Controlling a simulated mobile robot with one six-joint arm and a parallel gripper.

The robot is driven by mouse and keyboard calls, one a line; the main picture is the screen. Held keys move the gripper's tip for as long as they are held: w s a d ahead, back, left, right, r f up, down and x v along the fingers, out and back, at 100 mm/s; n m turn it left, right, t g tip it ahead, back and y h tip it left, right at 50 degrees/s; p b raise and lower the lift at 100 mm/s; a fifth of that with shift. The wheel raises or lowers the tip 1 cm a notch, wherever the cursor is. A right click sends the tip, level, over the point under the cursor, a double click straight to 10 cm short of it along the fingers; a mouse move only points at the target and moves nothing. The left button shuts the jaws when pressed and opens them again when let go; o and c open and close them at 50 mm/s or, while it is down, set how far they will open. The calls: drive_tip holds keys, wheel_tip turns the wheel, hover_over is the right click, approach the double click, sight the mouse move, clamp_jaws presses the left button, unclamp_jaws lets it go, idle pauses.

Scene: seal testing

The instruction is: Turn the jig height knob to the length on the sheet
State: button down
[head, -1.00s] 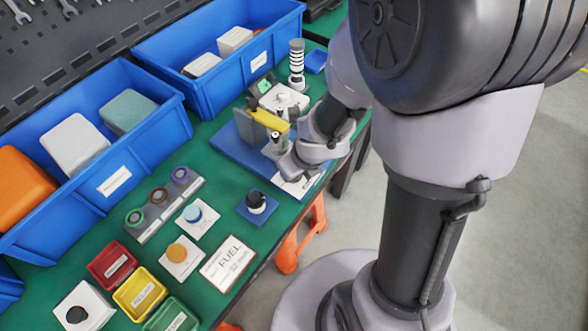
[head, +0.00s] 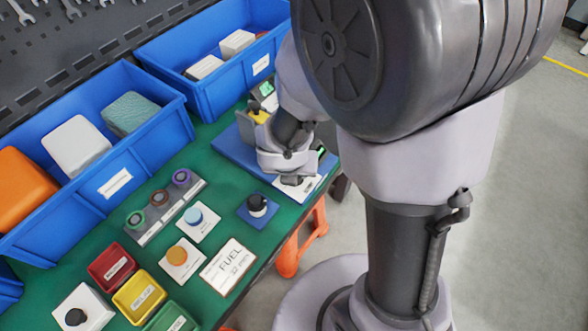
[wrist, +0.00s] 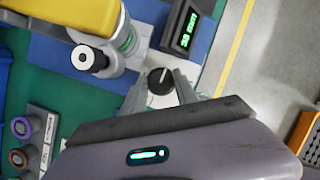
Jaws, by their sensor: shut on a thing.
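The jig's height knob (wrist: 160,80) is black with a white pointer line. In the wrist view it sits between the two fingers of my gripper (wrist: 159,84), which is shut on it. Beside it a dark display (wrist: 187,27) shows green digits that look like 30 mm, small and tilted. The jig has a yellow arm (wrist: 75,14) and stands on a blue base (head: 229,149). In the head view my wrist hides the knob and most of the jig. The sheet (head: 230,266) lies on the green bench and reads FUEL with what looks like 32 mm.
A ring rack (wrist: 32,140) stands left of my gripper in the wrist view. Small red (head: 112,267) and yellow (head: 140,296) trays and several knob-topped blocks stand on the bench. Blue bins (head: 165,125) line the back. Open floor (head: 530,200) lies to the right.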

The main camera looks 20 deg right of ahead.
idle(0.4)
drive_tip(key=c, duration=0.9)
unclamp_jaws()
drive_tip(key=shift+c, duration=0.2)
drive_tip(key=p+v, duration=1.1)
drive_tip(key=v, duration=0.6)
drive_tip(key=shift+a+r, duration=0.15)
drive_tip(key=shift+r, duration=0.05)
